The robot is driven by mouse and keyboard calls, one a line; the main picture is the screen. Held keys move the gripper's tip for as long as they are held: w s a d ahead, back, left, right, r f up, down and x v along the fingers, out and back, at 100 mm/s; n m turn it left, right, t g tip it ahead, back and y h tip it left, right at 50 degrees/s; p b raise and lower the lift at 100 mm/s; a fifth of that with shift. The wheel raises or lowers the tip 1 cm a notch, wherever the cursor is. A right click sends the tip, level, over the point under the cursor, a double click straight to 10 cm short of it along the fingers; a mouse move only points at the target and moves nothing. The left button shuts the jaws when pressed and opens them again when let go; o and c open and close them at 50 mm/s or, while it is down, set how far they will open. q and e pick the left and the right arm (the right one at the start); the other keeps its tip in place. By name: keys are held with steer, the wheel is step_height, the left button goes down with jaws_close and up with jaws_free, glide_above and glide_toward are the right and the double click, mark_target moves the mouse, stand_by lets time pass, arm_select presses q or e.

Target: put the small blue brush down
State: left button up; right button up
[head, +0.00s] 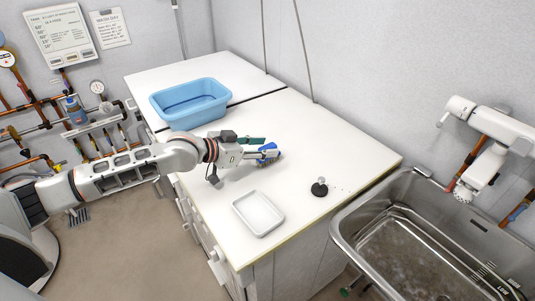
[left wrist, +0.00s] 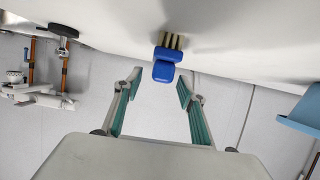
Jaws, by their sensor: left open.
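The small blue brush (head: 270,150) is on the white counter, at the fingertips of my left gripper (head: 264,148). In the left wrist view the brush (left wrist: 164,62) shows its blue body and pale bristles, with the bristles against the counter surface. My left gripper (left wrist: 159,80) is open, its two green-padded fingers spread wide. The brush appears just beyond the fingertips, with a gap on each side. In the head view a finger partly hides the brush. My right gripper is not in view.
A light blue tub (head: 190,103) stands at the back of the counter (head: 300,135). A white tray (head: 258,213) lies at the front, and a dark stopper-like object (head: 319,187) at the right. A steel sink (head: 345,225) adjoins on the right. Counter around the brush is clear.

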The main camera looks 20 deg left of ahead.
arm_select(q)
steer(key=shift+x, duration=1)
jaws_close()
steer(key=shift+r, duration=0.1)
